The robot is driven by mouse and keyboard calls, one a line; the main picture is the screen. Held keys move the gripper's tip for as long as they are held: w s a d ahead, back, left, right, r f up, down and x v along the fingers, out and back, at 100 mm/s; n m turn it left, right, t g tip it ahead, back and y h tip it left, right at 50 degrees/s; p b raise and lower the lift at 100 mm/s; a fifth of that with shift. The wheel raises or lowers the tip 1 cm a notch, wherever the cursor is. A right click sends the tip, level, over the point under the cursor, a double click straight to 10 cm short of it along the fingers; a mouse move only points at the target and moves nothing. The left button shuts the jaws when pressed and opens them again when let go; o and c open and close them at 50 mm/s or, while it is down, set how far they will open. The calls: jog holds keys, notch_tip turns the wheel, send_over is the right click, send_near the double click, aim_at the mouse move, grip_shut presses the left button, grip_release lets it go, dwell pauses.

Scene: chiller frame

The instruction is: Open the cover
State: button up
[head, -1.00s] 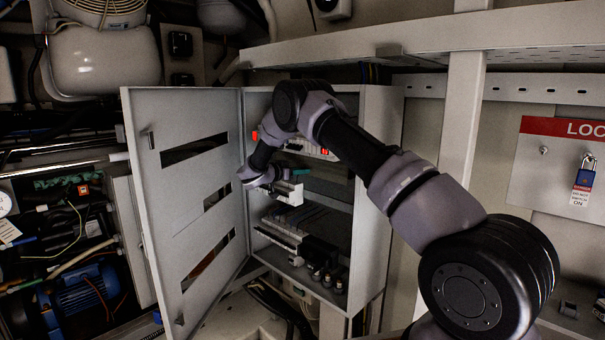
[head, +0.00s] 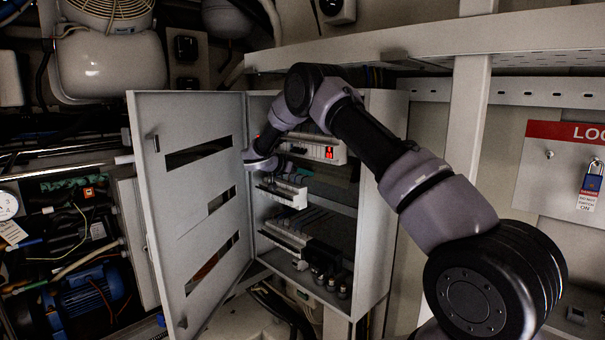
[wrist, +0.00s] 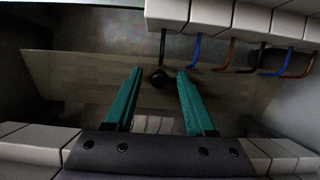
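A see-through, slightly tinted cover (wrist: 75,78) lies across the wrist view, with a small round black knob (wrist: 159,79) on it. My gripper (wrist: 160,71) has two teal fingers, spread apart and with nothing clamped between them. The knob shows in the gap between the fingertips; I cannot tell whether they touch the cover. In the head view my wrist reaches into the open grey cabinet (head: 378,180), in front of its upper rows, and the fingertips are hard to make out there.
The cabinet door (head: 175,255) stands swung open to the left, close beside my wrist. White modules with blue, brown and black wires (wrist: 255,22) hang at the upper right of the wrist view. A breaker row with a red-lit switch (head: 328,152) sits inside the cabinet.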

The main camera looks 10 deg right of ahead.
jog(key=v, duration=1)
jog(key=shift+s+a, duration=0.25)
jog(key=shift+a, duration=0.05)
jog(key=shift+r, duration=0.1)
jog(key=shift+c, duration=0.3)
